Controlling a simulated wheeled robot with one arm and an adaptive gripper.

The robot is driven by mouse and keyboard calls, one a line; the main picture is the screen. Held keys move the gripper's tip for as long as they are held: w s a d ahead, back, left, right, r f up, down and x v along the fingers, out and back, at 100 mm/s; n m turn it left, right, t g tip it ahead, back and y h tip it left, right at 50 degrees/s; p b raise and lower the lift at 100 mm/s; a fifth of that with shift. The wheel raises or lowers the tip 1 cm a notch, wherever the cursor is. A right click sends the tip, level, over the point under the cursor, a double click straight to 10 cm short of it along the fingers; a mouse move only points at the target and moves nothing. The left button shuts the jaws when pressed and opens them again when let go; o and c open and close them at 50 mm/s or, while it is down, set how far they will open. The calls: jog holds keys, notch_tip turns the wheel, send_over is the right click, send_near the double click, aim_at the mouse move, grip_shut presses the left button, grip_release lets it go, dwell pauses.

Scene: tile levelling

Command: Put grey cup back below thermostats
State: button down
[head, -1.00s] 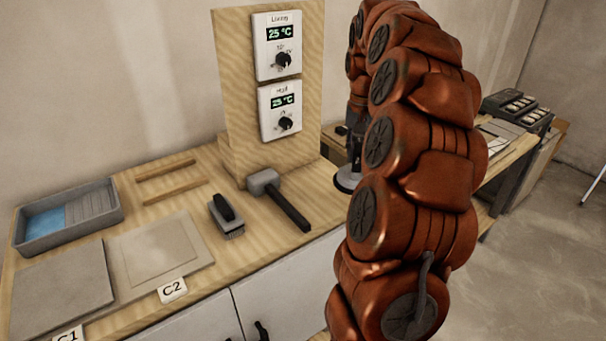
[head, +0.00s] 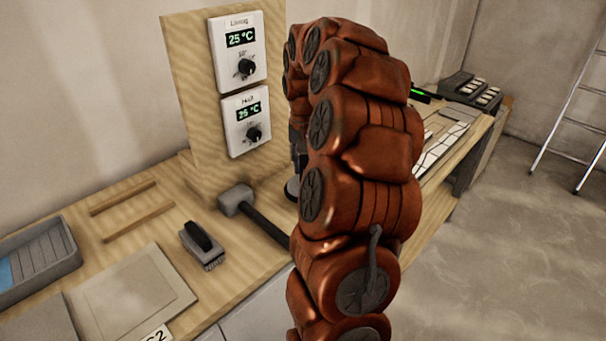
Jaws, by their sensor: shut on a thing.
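Two white thermostats, the upper one (head: 239,50) marked Living and the lower one (head: 246,120) marked Hall, hang on an upright wooden board (head: 188,85). Both read 25 °C. My arm fills the middle of the view and hides most of my gripper (head: 297,158), which shows only as a dark sliver to the right of the board. It is shut on the grey cup (head: 292,188), a round suction-cup shape whose left edge shows below the gripper. The jaws and the rest of the cup are hidden behind my arm.
On the wooden bench (head: 165,225) lie a mallet (head: 238,200), a brush (head: 201,243), two wooden strips (head: 138,220), a tile (head: 130,295) and a grey tray (head: 45,265). A ladder (head: 578,110) leans at far right; the floor there is clear.

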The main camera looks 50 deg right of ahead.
jog(key=shift+f+p, duration=0.55)
jog(key=shift+f, duration=1.5)
jog(key=shift+f, duration=0.2)
jog(key=c, duration=1)
grip_release()
notch_tip(320, 180, up, 12)
jog(key=b, duration=0.2)
jog(key=shift+f+b, duration=0.25)
jog(key=shift+b, duration=0.1)
jog(key=shift+r, duration=0.4)
